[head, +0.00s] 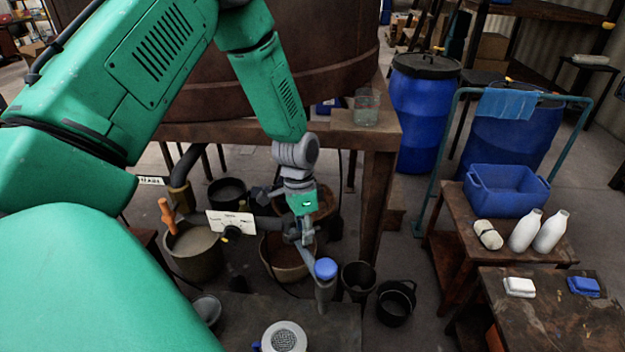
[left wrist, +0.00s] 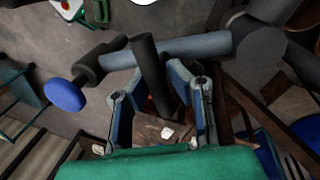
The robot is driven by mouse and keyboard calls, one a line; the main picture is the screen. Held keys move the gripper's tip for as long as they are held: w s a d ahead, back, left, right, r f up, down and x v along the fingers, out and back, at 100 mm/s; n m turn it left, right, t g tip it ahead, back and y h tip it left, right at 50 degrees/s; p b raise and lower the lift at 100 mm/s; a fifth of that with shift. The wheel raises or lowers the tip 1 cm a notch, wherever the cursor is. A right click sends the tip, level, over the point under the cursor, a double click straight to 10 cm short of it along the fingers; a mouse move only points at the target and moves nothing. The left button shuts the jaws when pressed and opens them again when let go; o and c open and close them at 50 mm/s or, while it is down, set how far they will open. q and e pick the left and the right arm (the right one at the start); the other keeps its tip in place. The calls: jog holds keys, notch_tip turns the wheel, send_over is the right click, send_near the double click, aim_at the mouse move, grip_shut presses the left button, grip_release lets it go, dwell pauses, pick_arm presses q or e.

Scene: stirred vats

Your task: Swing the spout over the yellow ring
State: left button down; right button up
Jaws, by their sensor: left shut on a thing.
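The spout is a grey pipe; its blue-capped end (head: 326,268) is at lower centre in the head view. In the left wrist view the pipe (left wrist: 180,48) runs across the top, with the blue end (left wrist: 65,95) at left. My left gripper (head: 303,236) is at the pipe, left of and above the blue end. In the left wrist view its fingers (left wrist: 163,95) are shut on a dark round handle (left wrist: 148,65) joined to the pipe. I cannot make out a yellow ring. My right gripper is not in view.
A tub of grey liquid (head: 196,253), a pale basin (head: 283,262), a black bucket (head: 359,277) and a black pot (head: 396,303) stand below. A white label plate (head: 231,223) and an orange handle (head: 167,214) are at left. A wooden post (head: 379,210) rises behind the spout.

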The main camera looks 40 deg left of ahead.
pick_arm(q)
jog(key=s+m+p, duration=0.1)
jog(key=s+m, duration=0.1)
jog(key=m, duration=0.1)
jog(key=shift+s+a+g+p, duration=0.35)
jog(key=shift+a+g, duration=0.05)
jog(key=shift+s+a+f+m+p, duration=0.1)
jog(key=shift+s+a+m+p, duration=0.45)
jog(key=shift+m, duration=0.55)
jog(key=shift+s+a+y, duration=0.1)
jog(key=shift+s+y, duration=0.1)
jog(key=shift+y, duration=0.1)
jog(key=c, duration=1.5)
grip_release()
jog(key=shift+o, duration=0.2)
jog(key=shift+w, duration=0.15)
send_near(287, 237)
jog(key=shift+w+a+r, duration=0.3)
jog(key=shift+w+a, duration=0.2)
jog(key=shift+a, duration=0.15)
